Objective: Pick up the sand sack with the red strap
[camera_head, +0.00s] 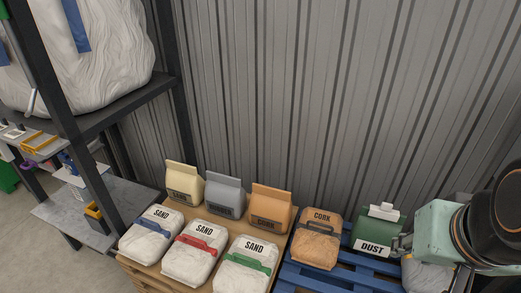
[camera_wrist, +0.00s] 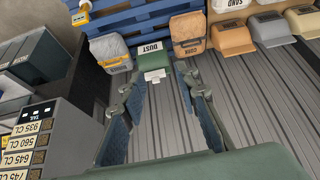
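The sand sack with the red strap (camera_head: 196,252) is a white sack labelled SAND, lying in the middle of the front row on a wooden pallet (camera_head: 150,272) in the head view. A sand sack with a blue strap (camera_head: 151,236) lies to its left, and one with a green strap (camera_head: 246,268) to its right. My gripper (camera_wrist: 157,82) shows in the wrist view with its two fingers apart and nothing between them. It is away from the red-strap sack, on the side of the dust box. I cannot make out the red strap in the wrist view.
Behind the front row stand a beige bag (camera_head: 184,184), a grey bag (camera_head: 225,194) and an orange cork bag (camera_head: 271,207). A brown cork sack (camera_head: 317,239) and a green dust box (camera_head: 376,234) sit on a blue pallet (camera_head: 325,279). A corrugated wall and shelving border them.

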